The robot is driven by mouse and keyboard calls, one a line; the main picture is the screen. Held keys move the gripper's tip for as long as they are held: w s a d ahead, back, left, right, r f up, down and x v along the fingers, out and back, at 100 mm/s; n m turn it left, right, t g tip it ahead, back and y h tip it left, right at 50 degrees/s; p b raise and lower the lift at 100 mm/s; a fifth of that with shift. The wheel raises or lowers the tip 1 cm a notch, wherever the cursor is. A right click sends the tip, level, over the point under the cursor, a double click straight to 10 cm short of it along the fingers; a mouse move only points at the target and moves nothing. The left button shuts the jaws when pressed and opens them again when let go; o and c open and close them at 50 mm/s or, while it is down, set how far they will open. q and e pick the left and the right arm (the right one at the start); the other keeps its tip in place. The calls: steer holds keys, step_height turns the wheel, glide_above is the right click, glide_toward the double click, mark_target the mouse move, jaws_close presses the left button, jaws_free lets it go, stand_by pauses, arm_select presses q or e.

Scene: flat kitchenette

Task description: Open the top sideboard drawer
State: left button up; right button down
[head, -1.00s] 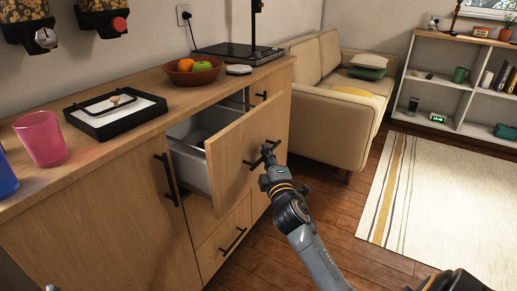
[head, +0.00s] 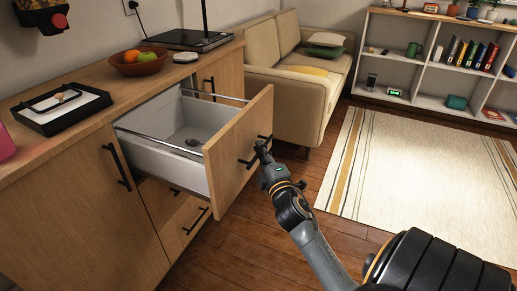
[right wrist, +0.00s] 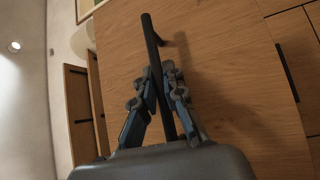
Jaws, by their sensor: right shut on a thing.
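The top sideboard drawer (head: 242,150) is pulled well out from the sideboard (head: 75,200). Its grey inside shows, with a small dark round thing (head: 192,142) on the bottom. My right gripper (head: 262,146) is at the drawer's front, shut on its black bar handle (head: 246,163). In the right wrist view, the fingers of my right gripper (right wrist: 162,88) close on either side of the handle (right wrist: 149,32), which runs between them in front of the wooden drawer front (right wrist: 225,70). My left gripper is not in view.
On the sideboard top stand a fruit bowl (head: 139,66), a black tray (head: 60,107) and a black flat device (head: 185,40). A beige sofa (head: 290,100) stands behind the drawer. Wooden floor and a striped rug (head: 420,180) lie open to the right.

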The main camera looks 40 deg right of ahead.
steer(key=c, duration=1.4)
jaws_free()
steer(key=v, duration=1.2)
steer(key=shift+a+f, duration=0.1)
